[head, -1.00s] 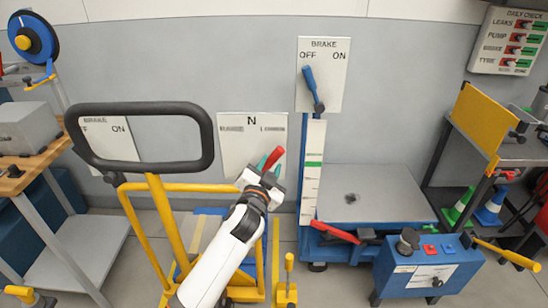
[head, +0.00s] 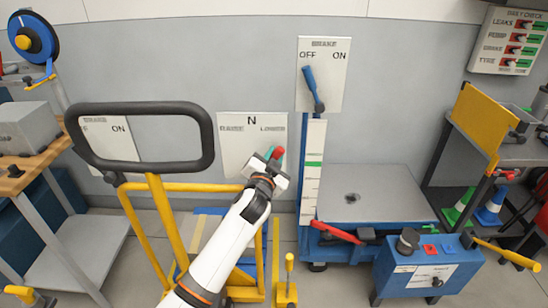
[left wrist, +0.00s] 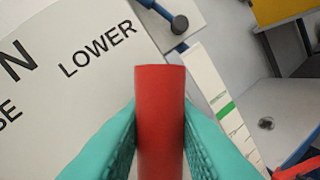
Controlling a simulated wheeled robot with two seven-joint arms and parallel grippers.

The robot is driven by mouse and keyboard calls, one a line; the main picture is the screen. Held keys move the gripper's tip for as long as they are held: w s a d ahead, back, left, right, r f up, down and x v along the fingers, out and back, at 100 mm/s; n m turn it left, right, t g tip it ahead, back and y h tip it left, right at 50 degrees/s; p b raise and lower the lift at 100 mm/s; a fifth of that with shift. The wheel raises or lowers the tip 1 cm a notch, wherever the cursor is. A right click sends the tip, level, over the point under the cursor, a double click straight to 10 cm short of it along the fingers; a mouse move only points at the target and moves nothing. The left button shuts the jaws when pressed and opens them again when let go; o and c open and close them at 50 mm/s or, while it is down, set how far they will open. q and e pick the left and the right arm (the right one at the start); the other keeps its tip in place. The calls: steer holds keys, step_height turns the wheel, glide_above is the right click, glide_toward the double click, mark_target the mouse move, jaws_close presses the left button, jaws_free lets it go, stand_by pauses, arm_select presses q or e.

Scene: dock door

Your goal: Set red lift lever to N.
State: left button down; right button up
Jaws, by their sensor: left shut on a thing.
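The red lift lever (head: 279,153) stands in front of a white plate (head: 236,150) marked RAISE, N and LOWER. The lever's end is right of the N, below the word LOWER. My left gripper (head: 272,155) is shut on the lever. The lever's base is hidden by my gripper and arm. My right gripper is out of view.
A black-handled yellow trolley (head: 155,190) stands close left of my arm. A blue brake lever (head: 312,88) on its plate is up to the right. A blue lift with a grey platform (head: 375,205) and a blue control box (head: 428,268) stand right.

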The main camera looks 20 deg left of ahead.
mark_target(256, 142)
arm_select(q)
steer(key=shift+s+a+r+n, duration=0.2)
steer(key=shift+a+n, duration=0.2)
steer(key=shift+n, duration=0.15)
steer(key=shift+s+a+r+n, duration=0.1)
steer(key=shift+a+r+n, duration=0.1)
steer(key=shift+a+n, duration=0.25)
steer(key=shift+s+a+r+n+t, duration=0.15)
steer(key=shift+a+n+t, duration=0.1)
steer(key=shift+a+n, duration=0.25)
steer(key=shift+s+a+r+n+t, duration=0.15)
steer(key=shift+a+n+t, duration=0.15)
steer(key=shift+n, duration=0.4)
steer(key=shift+s+a+r+n+t+y, duration=0.15)
steer(key=shift+a+n+y, duration=0.15)
steer(key=shift+a+n, duration=0.35)
steer(key=shift+s+a+n+t+y, duration=0.1)
steer(key=shift+a+n+y, duration=0.3)
steer(key=shift+n, duration=0.45)
steer(key=shift+a, duration=0.1)
steer(key=c, duration=1.5)
jaws_free()
